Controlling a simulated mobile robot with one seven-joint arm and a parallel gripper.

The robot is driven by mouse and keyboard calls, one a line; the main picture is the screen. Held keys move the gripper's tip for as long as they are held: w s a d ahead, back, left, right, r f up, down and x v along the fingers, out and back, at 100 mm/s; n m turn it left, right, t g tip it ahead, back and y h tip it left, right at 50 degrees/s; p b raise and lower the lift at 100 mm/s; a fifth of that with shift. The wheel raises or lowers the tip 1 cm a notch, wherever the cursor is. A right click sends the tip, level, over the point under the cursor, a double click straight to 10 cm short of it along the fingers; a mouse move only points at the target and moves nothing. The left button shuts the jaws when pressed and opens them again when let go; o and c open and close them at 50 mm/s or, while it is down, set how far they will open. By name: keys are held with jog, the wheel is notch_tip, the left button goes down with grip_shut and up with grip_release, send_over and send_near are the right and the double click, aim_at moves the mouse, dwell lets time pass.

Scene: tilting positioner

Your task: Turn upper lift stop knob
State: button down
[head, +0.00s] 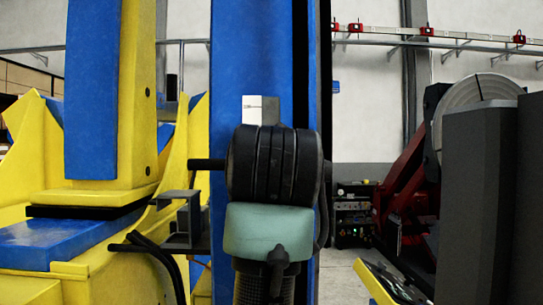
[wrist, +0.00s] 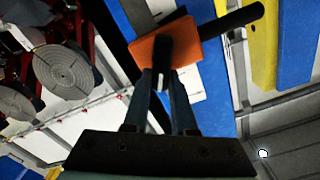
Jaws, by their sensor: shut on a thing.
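In the wrist view, the upper lift stop knob (wrist: 162,50) is a black grip in front of an orange block (wrist: 146,51) on the blue column. My gripper (wrist: 161,76) has both fingertips closed on the knob, one on each side. A black bar (wrist: 232,21) sticks out to the upper right of the block. In the head view, my black and teal arm end covers the knob, the block and my fingers. Only a dark rod (head: 206,163) shows, to the left of my arm.
The blue column (head: 232,60) rises behind my arm, with a white label (head: 262,108) above it. A yellow and blue frame (head: 110,150) stands close on the left, with dark cables below. At right are a red machine (head: 405,190) and a grey cabinet (head: 480,200).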

jog(key=shift+n, duration=0.3)
jog(key=n, duration=0.2)
jog(key=shift+a+n+b, duration=0.2)
jog(key=shift+n+b, duration=0.1)
jog(key=shift+b, duration=0.05)
jog(key=n, duration=0.4)
jog(key=shift+a+r+b, duration=0.1)
jog(key=shift+a+b, duration=0.25)
jog(key=shift+a, duration=0.05)
jog(key=n, duration=0.4)
jog(key=shift+a+b, duration=0.3)
jog(key=shift+a, duration=0.05)
jog(key=n, duration=0.3)
jog(key=shift+a+f+n+b, duration=0.25)
jog(key=shift+f+n+b, duration=0.05)
jog(key=shift+n, duration=0.1)
jog(key=n, duration=0.5)
jog(key=shift+a+f+b, duration=0.25)
jog(key=shift+f+b, duration=0.1)
jog(key=shift+f, duration=0.05)
jog(key=shift+a+f+n, duration=0.1)
jog(key=shift+f+n, duration=0.05)
jog(key=shift+n, duration=0.85)
jog(key=shift+f+n, duration=0.15)
jog(key=shift+n, duration=0.85)
